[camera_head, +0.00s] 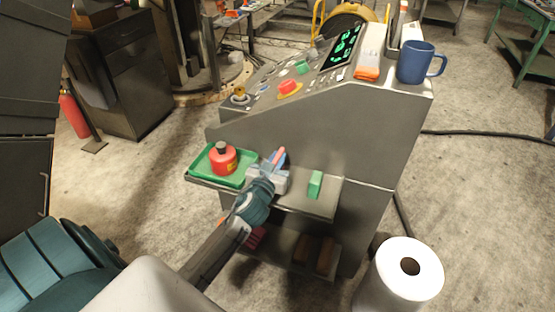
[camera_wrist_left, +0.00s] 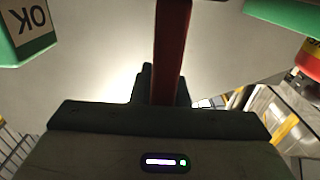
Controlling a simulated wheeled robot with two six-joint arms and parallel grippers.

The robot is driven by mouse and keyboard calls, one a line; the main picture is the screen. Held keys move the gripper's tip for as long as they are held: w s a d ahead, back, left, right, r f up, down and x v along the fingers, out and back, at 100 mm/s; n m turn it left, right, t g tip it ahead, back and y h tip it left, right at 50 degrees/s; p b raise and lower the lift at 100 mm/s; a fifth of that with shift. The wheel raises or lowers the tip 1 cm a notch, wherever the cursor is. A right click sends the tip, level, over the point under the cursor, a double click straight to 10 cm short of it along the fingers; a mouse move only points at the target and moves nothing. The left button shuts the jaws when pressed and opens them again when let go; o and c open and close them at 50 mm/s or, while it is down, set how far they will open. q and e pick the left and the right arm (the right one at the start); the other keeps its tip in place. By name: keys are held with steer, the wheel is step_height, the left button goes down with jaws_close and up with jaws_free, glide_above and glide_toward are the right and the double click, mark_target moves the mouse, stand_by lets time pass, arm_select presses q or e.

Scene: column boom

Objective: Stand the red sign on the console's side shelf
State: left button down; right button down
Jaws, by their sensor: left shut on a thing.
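The red sign (camera_head: 279,156) shows in the head view as a thin reddish edge at my left gripper (camera_head: 272,172), which is shut on it. In the left wrist view the sign (camera_wrist_left: 172,50) is a dark red upright slab between the fingers. The gripper is over the console's side shelf (camera_head: 318,207), between a green tray and a green sign. Whether the red sign's foot touches the shelf is hidden by the gripper. My right gripper is in neither view.
The green sign (camera_head: 315,184), marked OK in the wrist view (camera_wrist_left: 30,32), stands right of the gripper. The green tray (camera_head: 199,170) with a red can (camera_head: 222,160) is on the left. A blue mug (camera_head: 416,63) stands on the console top. A white roll (camera_head: 385,285) is at lower right.

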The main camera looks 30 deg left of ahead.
arm_select(q)
steer(key=shift+f, duration=0.15)
steer(key=c, duration=1.4)
jaws_free()
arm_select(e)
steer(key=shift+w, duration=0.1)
arm_select(q)
steer(key=shift+s+r, duration=0.1)
steer(key=shift+r, duration=0.1)
